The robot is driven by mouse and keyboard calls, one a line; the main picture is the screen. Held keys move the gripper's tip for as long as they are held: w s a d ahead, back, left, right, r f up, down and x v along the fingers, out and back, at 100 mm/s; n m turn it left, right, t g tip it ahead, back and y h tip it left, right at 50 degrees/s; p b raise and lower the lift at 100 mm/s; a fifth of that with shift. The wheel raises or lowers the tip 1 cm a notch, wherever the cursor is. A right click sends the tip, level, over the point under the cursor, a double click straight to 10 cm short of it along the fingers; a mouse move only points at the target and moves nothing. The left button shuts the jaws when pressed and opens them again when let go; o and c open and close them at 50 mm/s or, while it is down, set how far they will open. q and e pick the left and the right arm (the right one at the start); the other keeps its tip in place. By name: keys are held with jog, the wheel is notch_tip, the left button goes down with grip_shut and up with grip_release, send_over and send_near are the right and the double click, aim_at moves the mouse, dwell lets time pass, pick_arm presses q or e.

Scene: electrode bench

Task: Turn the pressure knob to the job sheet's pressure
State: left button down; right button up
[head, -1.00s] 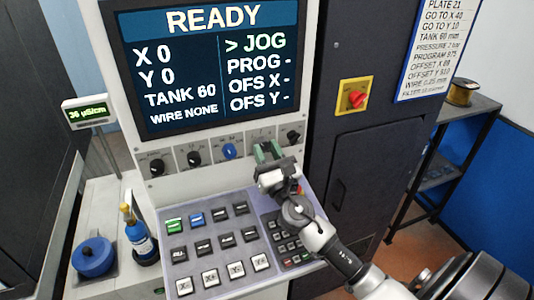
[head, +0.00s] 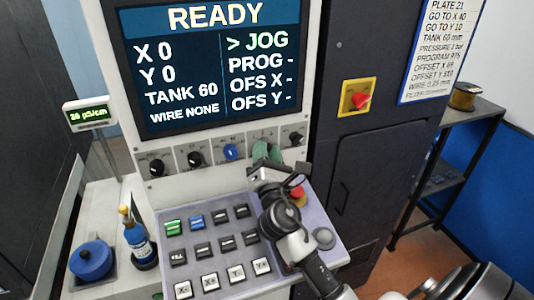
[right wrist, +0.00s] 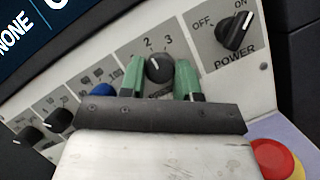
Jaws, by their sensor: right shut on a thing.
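The pressure knob (right wrist: 159,68) is a small black dial with a white pointer line, on the grey strip below the screen. The numbers 2 and 3 show above it, and its pointer leans up and slightly left, towards the 2. My right gripper (head: 267,153) has green fingers, which stand on both sides of the knob in the right wrist view (right wrist: 160,80), shut on it. In the head view the gripper hides the knob. The job sheet (head: 441,50) on the dark cabinet has a pressure line, too small to read surely. My left gripper is out of view.
The power knob (right wrist: 235,33) is right of the pressure knob, and a blue knob (head: 230,152) is left of it. The screen (head: 212,68) reads READY. Below are the keypad (head: 212,242) and a red stop button (head: 298,195). A red switch (head: 359,99) sits on the cabinet.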

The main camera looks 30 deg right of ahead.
dwell(0.4)
jog(key=o, duration=0.9)
jog(key=shift+s+f, duration=0.1)
jog(key=b+v, duration=0.4)
jog(key=v, duration=0.6)
jog(key=shift+s+a, duration=0.2)
jog(key=shift+s, duration=0.05)
